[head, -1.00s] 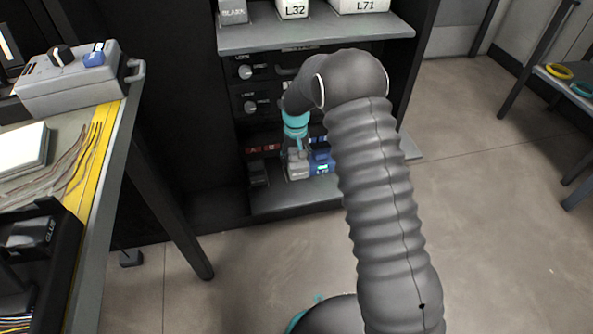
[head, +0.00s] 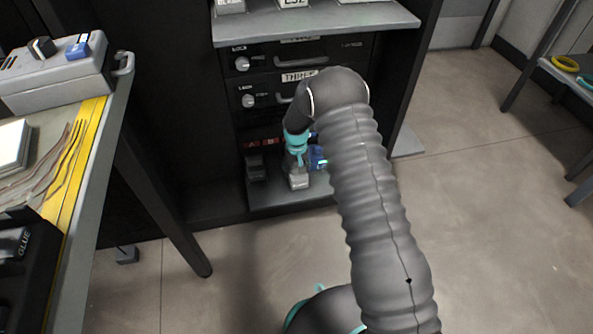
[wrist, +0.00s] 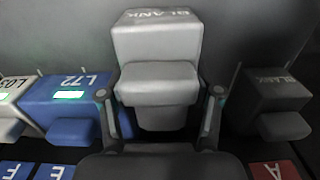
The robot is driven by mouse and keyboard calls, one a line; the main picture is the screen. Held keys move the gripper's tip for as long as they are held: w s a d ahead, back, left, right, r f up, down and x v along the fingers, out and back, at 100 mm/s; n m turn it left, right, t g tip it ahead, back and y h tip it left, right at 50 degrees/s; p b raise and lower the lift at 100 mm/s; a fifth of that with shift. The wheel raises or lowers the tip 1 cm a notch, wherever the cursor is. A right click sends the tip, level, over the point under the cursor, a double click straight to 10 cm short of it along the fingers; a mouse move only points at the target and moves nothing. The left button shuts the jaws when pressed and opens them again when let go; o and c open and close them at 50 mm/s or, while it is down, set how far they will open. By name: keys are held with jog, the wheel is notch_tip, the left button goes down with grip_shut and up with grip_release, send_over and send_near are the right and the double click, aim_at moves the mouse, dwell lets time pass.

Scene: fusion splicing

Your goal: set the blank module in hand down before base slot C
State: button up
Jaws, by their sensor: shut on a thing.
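The blank module (wrist: 158,55) is light grey, with BLANK on its top, upside down in the wrist view. My gripper (wrist: 160,105) is shut on it, one finger on each side. In the head view my gripper (head: 298,158) points down at the low base shelf and the module (head: 299,181) shows below it, near the shelf's front. I cannot tell whether it touches the shelf. The slot C label is not visible; my gripper covers that stretch of the label row. A red A label (wrist: 273,170) and a blue F label (wrist: 55,172) show either side.
A dark BLANK module (wrist: 275,100) stands to the right in the wrist view. A blue L72 module (wrist: 75,105) with a green light stands close on the left, beside a white module (wrist: 14,105). Drawers (head: 290,90) and an upper shelf (head: 300,27) are above the base shelf (head: 265,203).

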jog(key=shift+f, duration=0.25)
jog(key=o, duration=1.3)
notch_tip(320, 180, up, 12)
jog(key=shift+r+p, duration=0.15)
jog(key=shift+p, duration=0.4)
